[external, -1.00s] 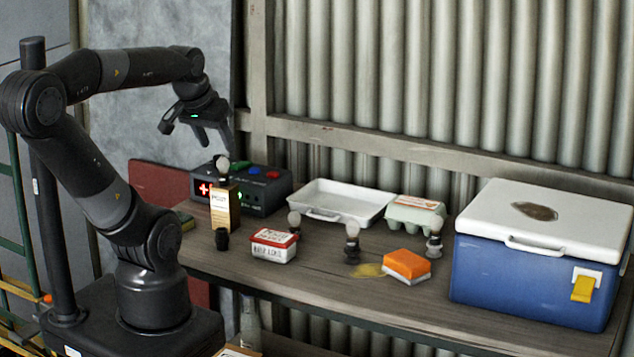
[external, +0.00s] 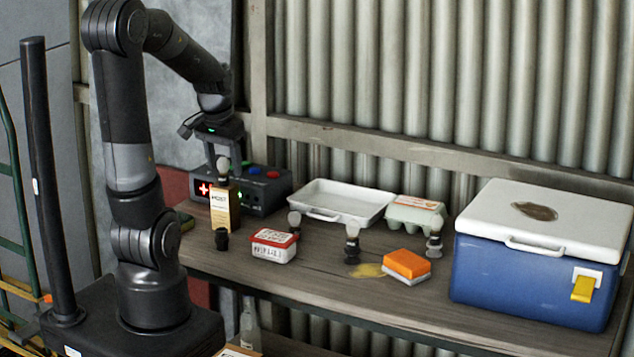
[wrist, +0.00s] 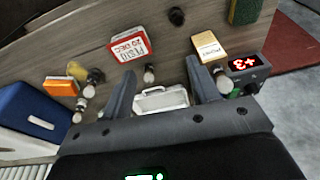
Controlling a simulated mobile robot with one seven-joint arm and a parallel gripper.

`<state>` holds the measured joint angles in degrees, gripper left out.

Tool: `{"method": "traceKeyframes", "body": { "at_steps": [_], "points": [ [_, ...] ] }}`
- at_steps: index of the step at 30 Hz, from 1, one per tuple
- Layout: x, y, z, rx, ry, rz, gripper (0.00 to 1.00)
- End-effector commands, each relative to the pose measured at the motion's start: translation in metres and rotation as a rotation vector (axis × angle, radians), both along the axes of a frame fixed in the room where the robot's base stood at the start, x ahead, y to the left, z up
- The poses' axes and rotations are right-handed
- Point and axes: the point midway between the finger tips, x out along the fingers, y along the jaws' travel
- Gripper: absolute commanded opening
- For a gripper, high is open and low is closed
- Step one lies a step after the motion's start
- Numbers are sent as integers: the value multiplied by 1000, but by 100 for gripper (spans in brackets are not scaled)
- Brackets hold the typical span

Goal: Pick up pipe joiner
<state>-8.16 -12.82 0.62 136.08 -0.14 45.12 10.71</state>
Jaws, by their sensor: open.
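A small black cylindrical fitting, which looks like the pipe joiner (external: 222,239), stands on the workbench (external: 330,290) near its front edge, in front of a tan box and left of a red and white tin. The fitting also shows in the wrist view (wrist: 176,16), near the top edge, beyond my fingertips. My gripper (external: 224,160) is open and empty, pointing down over the back left of the bench, above and behind the fitting. Its two spread fingers also show in the wrist view (wrist: 160,70).
The tan box (external: 224,210) and red and white tin (external: 274,246) stand close to the fitting. A dark control box (external: 262,195), white tray (external: 340,203), egg carton (external: 414,214), orange sponge (external: 407,264), several bulb-topped black pieces and a blue cooler (external: 530,275) are also there.

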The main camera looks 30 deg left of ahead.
Motion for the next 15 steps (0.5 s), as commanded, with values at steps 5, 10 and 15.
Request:
{"method": "traceKeyframes", "body": {
  "at_steps": [5, 10, 15],
  "points": [
    [22, 22, -45, -8, 98, -6, 55],
    [33, 39, -82, -18, 164, -15, 55],
    [38, 47, -102, -24, 197, -21, 55]
  ]
}}
